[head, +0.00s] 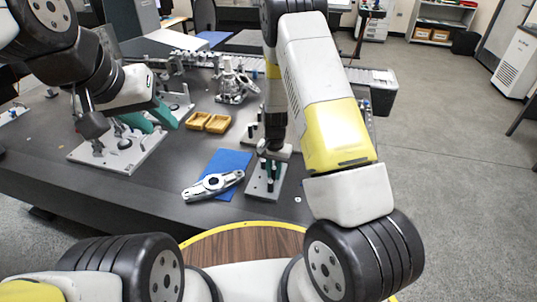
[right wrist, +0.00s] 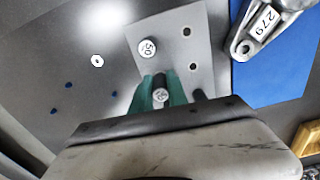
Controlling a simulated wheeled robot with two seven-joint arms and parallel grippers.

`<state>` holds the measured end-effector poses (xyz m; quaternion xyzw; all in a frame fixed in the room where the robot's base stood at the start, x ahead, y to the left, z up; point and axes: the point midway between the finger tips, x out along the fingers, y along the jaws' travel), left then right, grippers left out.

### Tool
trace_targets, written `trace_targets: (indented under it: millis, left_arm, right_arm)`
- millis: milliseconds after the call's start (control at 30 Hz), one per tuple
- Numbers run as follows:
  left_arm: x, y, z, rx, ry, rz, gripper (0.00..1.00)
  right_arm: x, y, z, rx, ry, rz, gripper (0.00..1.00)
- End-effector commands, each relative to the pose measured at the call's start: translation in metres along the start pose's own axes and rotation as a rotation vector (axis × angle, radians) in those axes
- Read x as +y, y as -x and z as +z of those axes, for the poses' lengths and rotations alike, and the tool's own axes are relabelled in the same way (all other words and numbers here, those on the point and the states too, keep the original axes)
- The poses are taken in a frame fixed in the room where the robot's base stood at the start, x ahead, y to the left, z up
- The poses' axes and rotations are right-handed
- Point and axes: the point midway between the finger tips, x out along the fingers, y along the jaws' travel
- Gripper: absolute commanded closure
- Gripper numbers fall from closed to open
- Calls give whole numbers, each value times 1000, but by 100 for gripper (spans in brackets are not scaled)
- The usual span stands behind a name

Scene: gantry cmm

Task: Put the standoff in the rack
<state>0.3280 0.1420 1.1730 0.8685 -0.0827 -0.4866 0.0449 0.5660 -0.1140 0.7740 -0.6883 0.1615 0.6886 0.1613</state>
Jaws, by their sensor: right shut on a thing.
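The rack is a light grey plate (head: 262,190) on the table, below my right gripper (head: 270,165); its bare face shows in the right wrist view (right wrist: 186,50). Another standoff (right wrist: 147,48), marked 50, stands in the rack beside two empty dark holes. My left gripper (head: 150,118) has its green fingers apart, over a fixture plate at left.
A blue mat (head: 230,160) with a silver link part (head: 213,185), marked 279, lies just left of the rack. The fixture plate (head: 105,155) is at left. A loose washer (right wrist: 97,61) lies on the bare table.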

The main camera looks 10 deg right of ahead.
Motion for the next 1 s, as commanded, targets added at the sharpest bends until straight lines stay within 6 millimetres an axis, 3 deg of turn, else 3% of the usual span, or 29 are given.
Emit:
trace_targets:
  millis: [800,833,933,1000]
  left_arm:
    - [0,0,0,0,0,0,64]
    - [0,0,0,0,0,0,64]
    - [0,0,0,0,0,0,64]
    - [0,0,0,0,0,0,64]
  right_arm:
    - [0,-13,0,1,0,-1,100]
    - [0,-13,0,1,0,-1,79]
    - [0,-13,0,1,0,-1,59]
    - [0,-13,0,1,0,-1,55]
